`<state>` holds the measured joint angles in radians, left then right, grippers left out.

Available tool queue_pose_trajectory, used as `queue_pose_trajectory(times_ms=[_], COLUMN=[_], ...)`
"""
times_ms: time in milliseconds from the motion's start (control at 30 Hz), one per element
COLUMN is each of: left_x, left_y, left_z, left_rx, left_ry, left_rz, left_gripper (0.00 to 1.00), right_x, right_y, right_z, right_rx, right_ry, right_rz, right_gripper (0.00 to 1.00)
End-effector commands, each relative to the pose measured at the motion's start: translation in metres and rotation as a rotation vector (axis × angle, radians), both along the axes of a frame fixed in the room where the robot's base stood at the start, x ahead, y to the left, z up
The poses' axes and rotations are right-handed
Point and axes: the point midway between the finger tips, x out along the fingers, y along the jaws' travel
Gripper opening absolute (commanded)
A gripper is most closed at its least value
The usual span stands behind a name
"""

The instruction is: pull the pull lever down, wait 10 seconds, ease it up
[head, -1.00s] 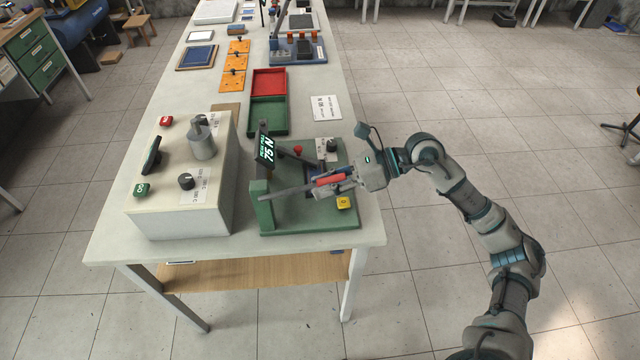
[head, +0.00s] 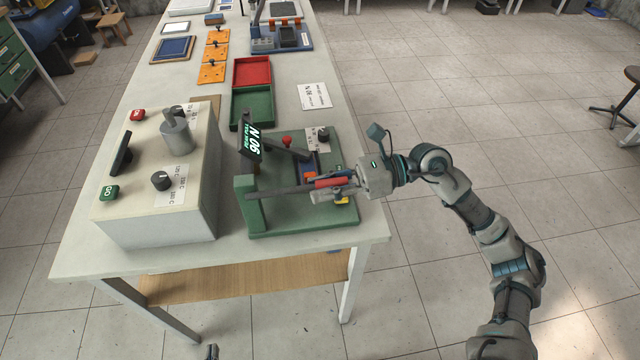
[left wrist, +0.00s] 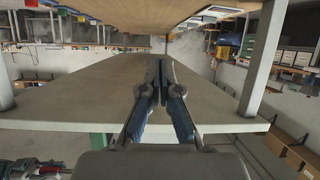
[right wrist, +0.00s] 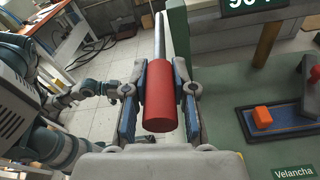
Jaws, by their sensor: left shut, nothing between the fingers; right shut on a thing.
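The pull lever is a grey bar (head: 285,191) with a red grip (head: 335,182), set on a green press stand (head: 300,215). The bar lies nearly level. My right gripper (head: 345,185) is shut on the red grip, which shows between its fingers in the right wrist view (right wrist: 160,105). The stand's display (head: 251,140) reads 90 N. An orange piece (right wrist: 262,117) sits in a blue holder on the stand. My left gripper (left wrist: 160,75) is shut and empty, low by the table; only its tip (head: 212,352) shows in the head view.
A control box (head: 150,215) with a green GO button stands left of the stand. Red (head: 252,71) and green (head: 248,106) trays lie behind it. A lower wooden shelf (head: 240,278) sits under the tabletop. Floor to the right is open.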

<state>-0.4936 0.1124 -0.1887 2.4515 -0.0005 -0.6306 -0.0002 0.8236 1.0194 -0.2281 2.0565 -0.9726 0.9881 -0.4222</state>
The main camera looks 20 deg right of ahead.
Motion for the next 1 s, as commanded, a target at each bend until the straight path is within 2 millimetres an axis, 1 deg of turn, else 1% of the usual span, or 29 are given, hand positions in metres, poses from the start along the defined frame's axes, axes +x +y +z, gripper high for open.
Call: queue_pose_trajectory(times_ms=[33,233,567,600,667,700,1000], left_x=[0.0017,0.0054,0.0062,0.0062,0.0061,0.0061,0.0050], left_y=[-0.0011,-0.0029,-0.0030,-0.0029,-0.0029,-0.0028,-0.0027], left_z=[0.0009,0.0077,0.0079,0.0079,0.0080,0.0079,0.0084], left_rx=[-0.006,-0.017,-0.017,-0.017,-0.017,-0.017,-0.018], left_ry=[-0.018,-0.059,-0.061,-0.061,-0.060,-0.060,-0.062], left_rz=[-0.001,-0.001,-0.001,-0.001,-0.001,-0.001,-0.002], left_gripper=[0.00,0.00,0.00,0.00,0.00,0.00,0.00], right_x=[0.0015,0.0010,0.0010,0.0010,0.0009,0.0007,-0.0008], right_y=[-0.0010,-0.0010,-0.0012,-0.0012,-0.0011,-0.0010,-0.0017], right_z=[-0.0037,-0.0027,-0.0013,-0.0011,-0.0009,-0.0009,-0.0005], right_rx=[0.000,0.009,0.012,0.012,0.012,0.012,0.011], right_ry=[0.002,-0.002,-0.004,-0.004,-0.004,-0.004,-0.004], right_rz=[-0.003,-0.004,-0.005,-0.005,-0.004,-0.004,-0.002], right_gripper=[0.00,0.00,0.00,0.35,0.50,0.52,0.52])
